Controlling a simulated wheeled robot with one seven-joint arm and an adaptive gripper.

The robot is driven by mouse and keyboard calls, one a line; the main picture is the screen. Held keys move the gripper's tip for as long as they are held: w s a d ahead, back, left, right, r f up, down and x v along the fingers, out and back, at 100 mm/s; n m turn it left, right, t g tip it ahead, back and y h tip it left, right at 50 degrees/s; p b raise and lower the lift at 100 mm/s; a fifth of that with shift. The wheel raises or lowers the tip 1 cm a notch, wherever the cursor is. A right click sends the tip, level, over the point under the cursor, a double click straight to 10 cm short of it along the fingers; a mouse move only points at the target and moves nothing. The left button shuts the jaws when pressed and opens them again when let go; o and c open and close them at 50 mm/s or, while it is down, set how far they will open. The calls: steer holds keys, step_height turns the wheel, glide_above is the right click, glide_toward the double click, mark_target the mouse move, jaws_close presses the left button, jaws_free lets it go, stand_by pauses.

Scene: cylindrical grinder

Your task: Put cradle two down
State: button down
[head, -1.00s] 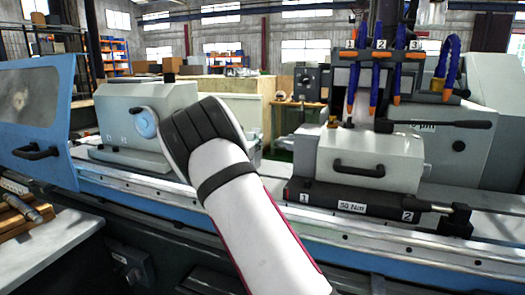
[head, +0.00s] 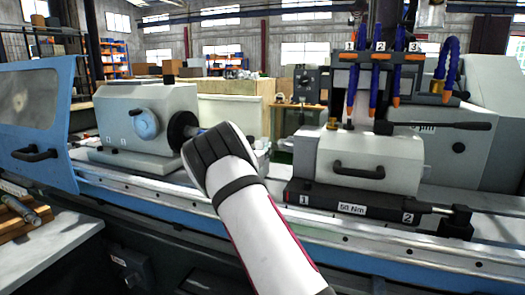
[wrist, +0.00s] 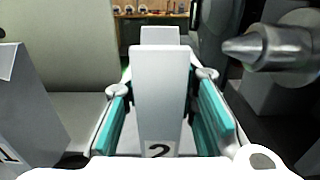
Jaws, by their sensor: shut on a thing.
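Cradle two (wrist: 160,85) is a light grey upright block with a "2" on it, in the middle of the wrist view. My gripper (wrist: 163,82) is shut on it, with a teal pad at each side. Its underside is hidden, so I cannot tell whether it touches anything below. A grey block labelled "1" (wrist: 28,110), which looks like cradle one, stands to its left, apart from it. In the head view my arm hides the gripper and the cradle, in front of the machine bed and right of the dial-faced headstock (head: 150,110).
A pointed metal centre (wrist: 265,47) juts in close to the right of cradle two. In the head view, a grey housing with a handle (head: 365,160) stands right of my arm, and blue hoses (head: 375,90) hang above it. An open blue door (head: 40,120) is at left.

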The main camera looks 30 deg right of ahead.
steer(key=shift+f, duration=0.3)
steer(key=c, duration=1.3)
jaws_free()
steer(key=shift+f, duration=0.15)
